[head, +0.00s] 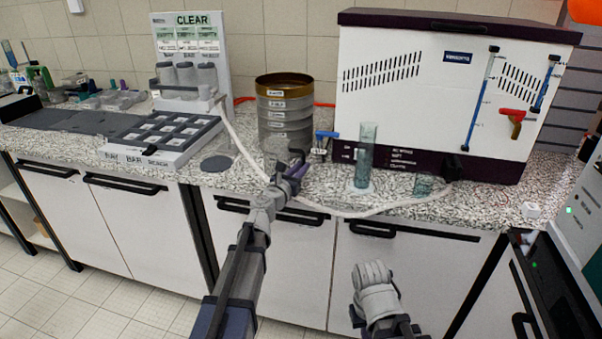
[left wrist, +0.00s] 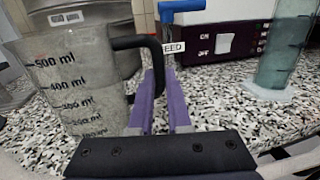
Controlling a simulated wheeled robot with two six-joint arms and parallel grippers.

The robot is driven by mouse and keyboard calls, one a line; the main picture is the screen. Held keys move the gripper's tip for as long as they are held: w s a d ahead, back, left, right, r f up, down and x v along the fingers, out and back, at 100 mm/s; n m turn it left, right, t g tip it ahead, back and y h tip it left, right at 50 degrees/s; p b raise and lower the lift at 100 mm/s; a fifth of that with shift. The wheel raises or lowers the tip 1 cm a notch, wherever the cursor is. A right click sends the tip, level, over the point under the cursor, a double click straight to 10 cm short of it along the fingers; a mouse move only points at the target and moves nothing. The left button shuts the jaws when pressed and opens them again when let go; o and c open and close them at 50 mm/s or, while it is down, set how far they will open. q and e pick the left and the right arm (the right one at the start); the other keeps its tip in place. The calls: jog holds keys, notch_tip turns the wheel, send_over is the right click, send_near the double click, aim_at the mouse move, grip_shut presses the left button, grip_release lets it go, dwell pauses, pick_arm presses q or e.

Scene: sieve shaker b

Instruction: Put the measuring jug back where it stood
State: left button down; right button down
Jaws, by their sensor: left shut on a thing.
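The measuring jug (left wrist: 75,85) is clear grey with black volume marks and a black handle (left wrist: 140,43). It fills the left of the left wrist view, its base out of frame. In the head view the jug (head: 275,150) is faint, in front of the sieve stack. My left gripper (head: 292,170) is shut on the handle; its purple fingers (left wrist: 161,100) show in the left wrist view. I cannot tell whether the jug touches the counter.
The sieve stack (head: 285,108) stands behind the jug. A dark round disc (head: 216,164) lies flat to its left. A tall measuring cylinder (head: 365,155), a small beaker (head: 424,185) and a white hose (head: 345,214) are to the right. A large white machine (head: 410,110) stands behind.

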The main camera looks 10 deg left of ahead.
pick_arm(q)
jog(key=shift+f, duration=0.15)
jog(key=c, duration=0.9)
grip_release()
jog(key=shift+o, duration=0.2)
